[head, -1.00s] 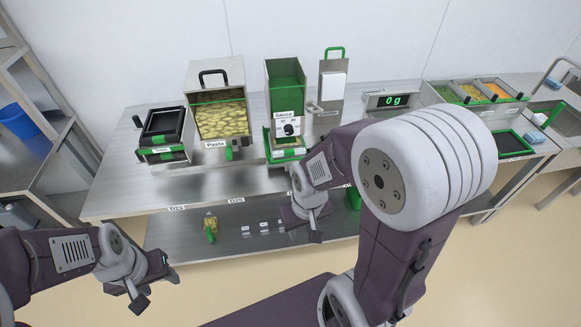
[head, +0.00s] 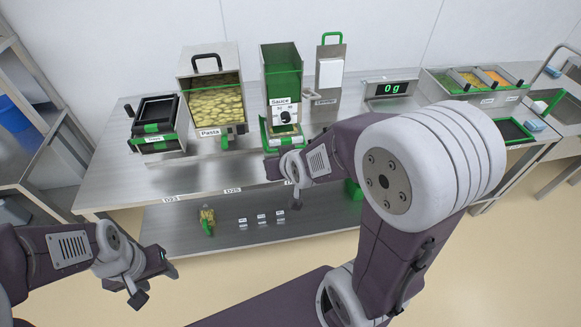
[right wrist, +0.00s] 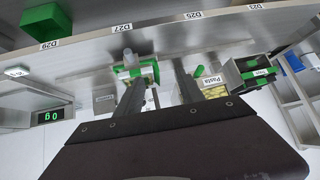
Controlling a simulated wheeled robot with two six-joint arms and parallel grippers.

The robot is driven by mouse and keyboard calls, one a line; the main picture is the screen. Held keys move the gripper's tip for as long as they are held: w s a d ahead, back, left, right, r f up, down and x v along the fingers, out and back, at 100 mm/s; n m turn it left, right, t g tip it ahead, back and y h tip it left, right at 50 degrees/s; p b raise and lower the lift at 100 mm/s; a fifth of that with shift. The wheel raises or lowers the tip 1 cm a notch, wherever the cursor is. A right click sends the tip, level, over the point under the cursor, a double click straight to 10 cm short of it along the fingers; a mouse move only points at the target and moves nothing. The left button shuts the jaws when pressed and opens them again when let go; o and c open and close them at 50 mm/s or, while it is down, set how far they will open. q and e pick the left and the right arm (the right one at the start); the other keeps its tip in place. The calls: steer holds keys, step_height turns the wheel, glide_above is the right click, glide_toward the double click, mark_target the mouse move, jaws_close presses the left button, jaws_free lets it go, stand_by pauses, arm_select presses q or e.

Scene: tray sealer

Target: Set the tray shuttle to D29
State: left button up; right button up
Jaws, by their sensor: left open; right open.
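The tray shuttle, which I take to be the green-edged carriage (head: 283,143), stands on the bench below the sauce dispenser (head: 283,90). In the right wrist view, which is upside down, a green part with a grey cylinder (right wrist: 140,72) shows near the D27 label (right wrist: 122,28). The D29 label (right wrist: 48,44) is to its left there. My right gripper (head: 284,187) is open at the bench's front edge, just in front of the carriage; its fingers (right wrist: 157,88) show no hold on anything. My left gripper (head: 155,284) is open and empty, low at the left, away from the bench.
Black trays (head: 155,118) and a pasta bin (head: 210,75) stand left of the sauce dispenser. A scale display (head: 388,88) reads 0 g at right. The lower shelf (head: 310,222) carries a pasta-filled item (head: 207,220) and small labels. My right arm hides part of the bench.

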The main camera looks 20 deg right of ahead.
steer(key=w+d+f+m+t+h+b, duration=0.2)
steer(key=w+d+f+t+b, duration=0.4)
steer(key=b, duration=1.3)
step_height(320, 180, down, 12)
steer(key=s+d+m+t+h+b, duration=0.1)
steer(key=s+t+h+b, duration=0.15)
steer(key=b, duration=1.45)
steer(key=shift+y, duration=0.35)
steer(key=p+x, duration=0.1)
steer(key=x, duration=0.8)
steer(key=shift+w+r, duration=0.1)
arm_select(q)
step_height(320, 180, down, 38)
arm_select(e)
steer(key=shift+w+d+r, duration=0.1)
steer(key=shift+w+r, duration=0.05)
steer(key=shift+w, duration=0.15)
arm_select(q)
steer(key=shift+r, duration=0.1)
arm_select(e)
jaws_close()
